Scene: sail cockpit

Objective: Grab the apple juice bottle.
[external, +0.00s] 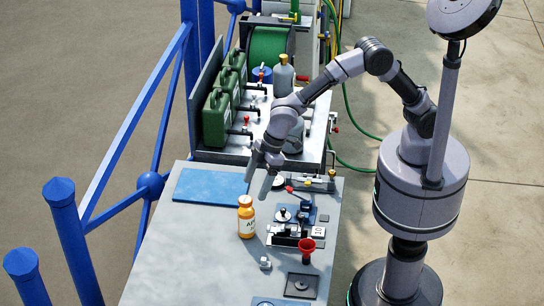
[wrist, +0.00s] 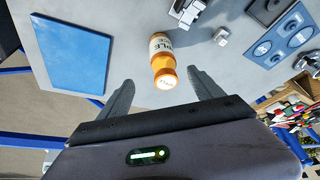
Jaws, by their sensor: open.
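My gripper (external: 262,178) is open and empty, above the table on the far side of the bottle. In the wrist view its fingers (wrist: 163,88) are spread wide, and they do not touch the bottle.
A blue mat (external: 210,184) lies left of my gripper. Green canisters (external: 216,118) stand on the bench behind. A blue railing (external: 120,150) runs along the left. The table's front left is clear.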

